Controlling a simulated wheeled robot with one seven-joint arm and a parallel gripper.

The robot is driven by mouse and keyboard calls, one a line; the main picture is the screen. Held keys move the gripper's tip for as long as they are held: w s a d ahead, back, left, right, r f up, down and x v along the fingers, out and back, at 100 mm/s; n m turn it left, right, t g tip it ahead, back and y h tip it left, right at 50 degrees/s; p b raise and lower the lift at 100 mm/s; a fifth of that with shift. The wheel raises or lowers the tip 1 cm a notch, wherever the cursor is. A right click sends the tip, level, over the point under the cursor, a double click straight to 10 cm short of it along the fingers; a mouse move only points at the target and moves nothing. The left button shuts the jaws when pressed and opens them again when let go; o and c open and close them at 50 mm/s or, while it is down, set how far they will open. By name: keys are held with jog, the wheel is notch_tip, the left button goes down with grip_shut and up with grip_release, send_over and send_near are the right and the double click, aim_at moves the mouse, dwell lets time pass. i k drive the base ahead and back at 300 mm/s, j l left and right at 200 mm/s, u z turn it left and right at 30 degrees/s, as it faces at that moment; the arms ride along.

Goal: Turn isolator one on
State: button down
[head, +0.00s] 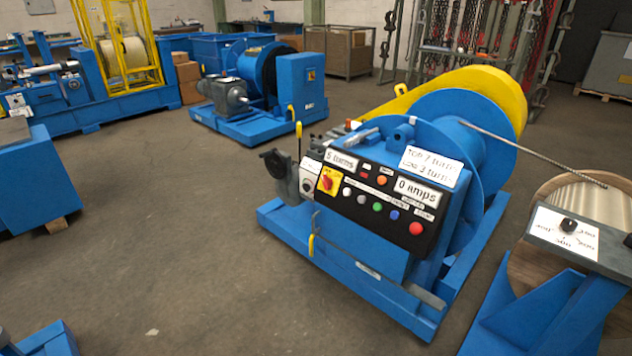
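A red rotary switch on a yellow plate (327,181), like an isolator, sits at the left end of the black control panel (352,205) on the near blue winch (445,205). Its knob position is too small to read. Another small yellow and red switch (311,74) is on the blue cabinet of the winch further back. I cannot read a label saying which is isolator one. My gripper is not in view.
The panel carries several coloured buttons, a red one (416,229) at right, and signs reading "5 turns" and "0 amps". Open floor (200,220) lies left of the near winch.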

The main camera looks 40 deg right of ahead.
aim_at(327, 182)
jog(key=i+l, duration=0.2)
jog(key=i, duration=0.35)
jog(key=i+l+u, duration=0.15)
jog(key=i, duration=0.4)
jog(key=i+l, duration=0.3)
jog(key=i, duration=0.2)
jog(key=i+l+u, duration=0.1)
jog(key=i+l, duration=0.2)
jog(key=i, duration=0.25)
